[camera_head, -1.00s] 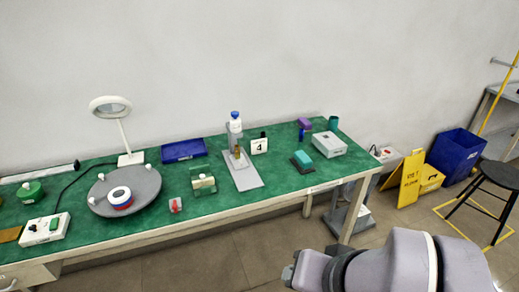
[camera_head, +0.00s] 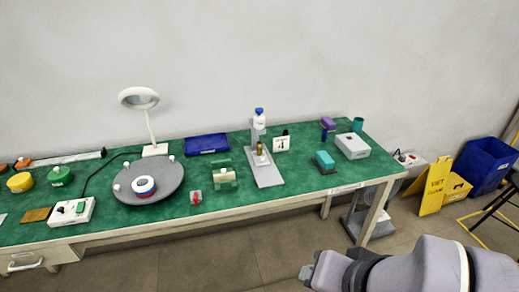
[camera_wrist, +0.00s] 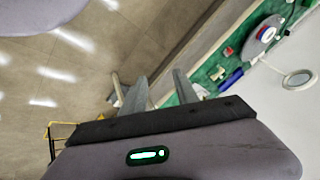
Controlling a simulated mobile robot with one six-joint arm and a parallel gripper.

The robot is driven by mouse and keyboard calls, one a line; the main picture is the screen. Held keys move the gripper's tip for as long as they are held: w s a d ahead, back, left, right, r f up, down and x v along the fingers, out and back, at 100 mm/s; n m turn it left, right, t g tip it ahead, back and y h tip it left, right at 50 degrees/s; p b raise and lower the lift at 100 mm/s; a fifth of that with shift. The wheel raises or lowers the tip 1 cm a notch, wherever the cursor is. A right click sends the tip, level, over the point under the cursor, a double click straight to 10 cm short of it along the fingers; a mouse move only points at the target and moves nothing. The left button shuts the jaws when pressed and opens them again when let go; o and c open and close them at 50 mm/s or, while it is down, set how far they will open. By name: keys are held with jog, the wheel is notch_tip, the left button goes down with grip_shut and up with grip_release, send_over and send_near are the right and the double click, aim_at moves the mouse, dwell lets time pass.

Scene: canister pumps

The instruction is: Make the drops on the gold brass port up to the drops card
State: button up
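The gold brass port (camera_head: 259,147) is a small brass piece low on the canister pump, which has a white body with a blue cap (camera_head: 259,111) and stands on a grey base plate (camera_head: 268,178). Drops on it are too small to make out. The drops card (camera_head: 281,144) is a white card reading 4, just right of the pump. My gripper (camera_head: 306,273) is low in the head view, in front of the bench and far from the pump. In the wrist view its two fingers (camera_wrist: 157,88) are apart with nothing between them.
On the green bench (camera_head: 120,224) stand a ring lamp (camera_head: 139,98), a grey turntable (camera_head: 166,188) with a tape roll, a blue tray (camera_head: 206,144), a green-and-cream block (camera_head: 223,178), a teal block (camera_head: 324,160) and a grey box (camera_head: 353,146). The floor in front is clear.

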jog(key=shift+c, duration=0.5)
grip_shut()
dwell(1.2)
